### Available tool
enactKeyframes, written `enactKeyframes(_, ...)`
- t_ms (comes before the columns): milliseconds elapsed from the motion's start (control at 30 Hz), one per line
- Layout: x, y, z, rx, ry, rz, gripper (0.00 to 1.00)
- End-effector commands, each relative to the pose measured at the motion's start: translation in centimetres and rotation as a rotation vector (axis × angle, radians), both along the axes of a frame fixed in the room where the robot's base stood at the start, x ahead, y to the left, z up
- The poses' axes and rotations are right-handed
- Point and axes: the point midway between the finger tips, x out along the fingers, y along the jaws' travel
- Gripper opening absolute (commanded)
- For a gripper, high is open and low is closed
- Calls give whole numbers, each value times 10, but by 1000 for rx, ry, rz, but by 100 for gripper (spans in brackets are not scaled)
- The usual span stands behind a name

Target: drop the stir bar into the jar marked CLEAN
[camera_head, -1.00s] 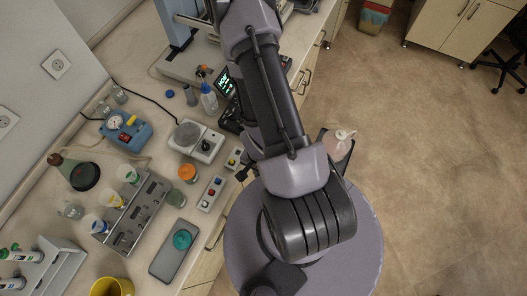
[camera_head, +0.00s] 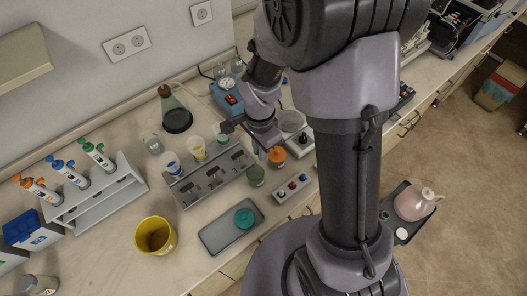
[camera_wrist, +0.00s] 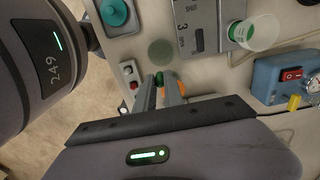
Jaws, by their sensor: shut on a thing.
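My gripper (camera_head: 262,152) hangs over the bench near the small jars. In the wrist view my gripper (camera_wrist: 160,82) is shut on a small green thing (camera_wrist: 159,77) at its fingertips, likely the stir bar. A greenish jar without a visible lid (camera_head: 256,176) stands just in front of the gripper; it also shows beyond the fingertips in the wrist view (camera_wrist: 161,52). A jar with an orange lid (camera_head: 277,155) stands close beside it, partly hidden by the fingers in the wrist view. I cannot read a CLEAN mark on either jar.
A grey rack (camera_head: 213,176) with several cups stands left of the jars. A grey tray (camera_head: 218,237) bears a teal lid (camera_head: 244,218). A button box (camera_head: 291,188), a stirrer plate (camera_head: 300,142) and a yellow cup (camera_head: 155,236) are nearby. Pipettes stand at the left.

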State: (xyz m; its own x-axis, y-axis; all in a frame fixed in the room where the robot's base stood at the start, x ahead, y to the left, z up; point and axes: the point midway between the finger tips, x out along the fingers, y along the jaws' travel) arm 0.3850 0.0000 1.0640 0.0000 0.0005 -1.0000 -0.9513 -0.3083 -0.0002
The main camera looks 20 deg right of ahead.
Motion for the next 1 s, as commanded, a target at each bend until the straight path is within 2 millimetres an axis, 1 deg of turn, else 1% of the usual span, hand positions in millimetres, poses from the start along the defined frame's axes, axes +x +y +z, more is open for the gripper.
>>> enactKeyframes(33, 0, 0, -14, 0, 1, 0, 0)
enactKeyframes(100, 0, 0, -26, 0, 0, 0, 0)
enactKeyframes(200, 0, 0, -38, 1, 1, 0, 0)
enactKeyframes(267, 0, 0, -40, 0, 1, 0, 0)
enactKeyframes(467, 0, 0, -38, 0, 0, 0, 0)
enactKeyframes(500, 0, 0, -38, 0, 0, 0, 20)
enactKeyframes(600, 0, 0, -38, 0, 0, 0, 38)
enactKeyframes(867, 0, 0, -37, 0, 0, 0, 38)
enactKeyframes(967, 0, 0, -29, 0, -2, 0, 38)
enactKeyframes(1000, 1, 0, -20, 0, -4, 0, 38)
